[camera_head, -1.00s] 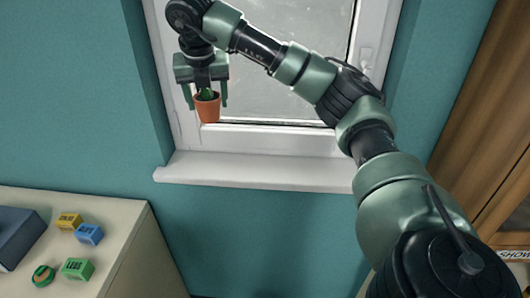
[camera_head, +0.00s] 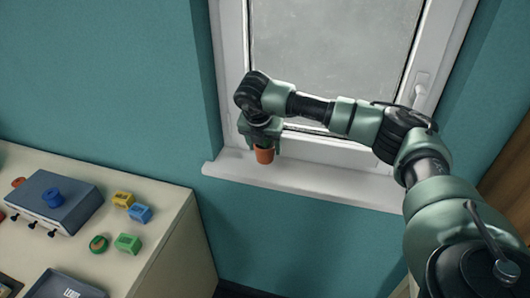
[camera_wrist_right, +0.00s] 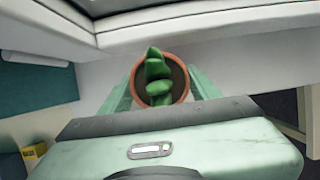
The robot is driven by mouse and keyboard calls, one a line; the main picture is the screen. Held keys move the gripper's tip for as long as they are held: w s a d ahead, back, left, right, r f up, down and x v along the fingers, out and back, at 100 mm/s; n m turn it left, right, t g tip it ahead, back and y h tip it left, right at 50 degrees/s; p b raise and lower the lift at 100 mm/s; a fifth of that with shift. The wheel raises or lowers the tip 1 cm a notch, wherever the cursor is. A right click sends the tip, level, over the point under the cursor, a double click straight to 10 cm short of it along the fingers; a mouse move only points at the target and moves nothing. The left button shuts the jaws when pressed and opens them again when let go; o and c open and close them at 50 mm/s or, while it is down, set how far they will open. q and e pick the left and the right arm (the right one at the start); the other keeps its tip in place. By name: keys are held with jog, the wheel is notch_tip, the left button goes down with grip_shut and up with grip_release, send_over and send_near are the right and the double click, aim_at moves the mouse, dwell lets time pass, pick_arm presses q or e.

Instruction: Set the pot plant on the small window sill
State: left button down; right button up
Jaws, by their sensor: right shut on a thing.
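The pot plant is a small terracotta pot (camera_head: 264,155) with a green succulent. In the head view it is upright and overlaps the left part of the white window sill (camera_head: 330,182); I cannot tell whether it touches the sill. My right gripper (camera_head: 263,146) is shut on the pot from above. In the right wrist view the green plant (camera_wrist_right: 157,80) and the pot's rim show between the fingers, with the pale sill around them. The pot's base is hidden in the wrist view. My left gripper is not in view.
A cream table (camera_head: 165,235) stands at the left below the sill. It holds a dark blue box (camera_head: 55,200), yellow, blue and green blocks, a round green and red piece (camera_head: 98,244) and a dark tray (camera_head: 62,285). The sill right of the pot is clear.

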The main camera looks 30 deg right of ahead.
aim_at(265, 157)
notch_tip(265, 157, down, 4)
jog(key=shift+r+p, duration=0.25)
jog(key=shift+p, duration=0.5)
jog(key=shift+f, duration=0.4)
jog(key=shift+f, duration=0.1)
jog(key=o, duration=1.6)
jog(key=shift+c, duration=0.2)
